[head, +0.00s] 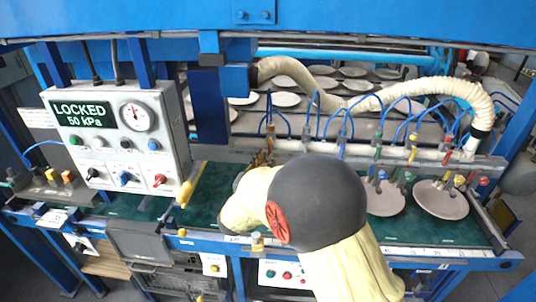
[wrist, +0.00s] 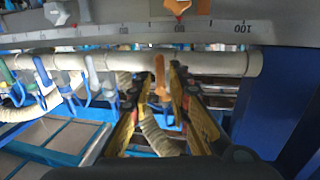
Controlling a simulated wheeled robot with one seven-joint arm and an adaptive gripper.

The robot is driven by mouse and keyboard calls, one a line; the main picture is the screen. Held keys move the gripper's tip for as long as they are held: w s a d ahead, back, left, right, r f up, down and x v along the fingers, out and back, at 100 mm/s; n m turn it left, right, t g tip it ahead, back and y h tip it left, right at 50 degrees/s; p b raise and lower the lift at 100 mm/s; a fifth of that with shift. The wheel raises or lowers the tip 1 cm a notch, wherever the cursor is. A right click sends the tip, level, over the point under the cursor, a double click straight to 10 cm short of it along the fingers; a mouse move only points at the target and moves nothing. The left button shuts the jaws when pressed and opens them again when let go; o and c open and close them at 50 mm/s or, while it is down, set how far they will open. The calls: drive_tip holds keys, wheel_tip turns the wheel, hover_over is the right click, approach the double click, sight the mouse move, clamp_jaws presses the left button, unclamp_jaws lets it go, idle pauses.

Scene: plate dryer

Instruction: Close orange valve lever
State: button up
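The orange valve lever (wrist: 160,72) is upright on the pale pipe in the wrist view. My gripper (wrist: 161,88) has its two yellow-sided fingers on either side of this lever. The fingers are apart, with small gaps seeming to show beside the lever; whether one touches it I cannot tell. In the head view, my gripper (head: 266,146) is at the left end of the pipe, partly hidden by my dark wrist and cream arm. The orange lever cannot be made out clearly there.
Thin blue hoses loop above the pipe. A control box (head: 120,135) reading "LOCKED 50 kPa" stands left. Plates (head: 441,200) lie on the green belt at right.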

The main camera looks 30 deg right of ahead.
sight(269, 151)
drive_tip(key=shift+x, duration=2.05)
drive_tip(key=shift+c, duration=0.3)
drive_tip(key=c, duration=0.4)
clamp_jaws()
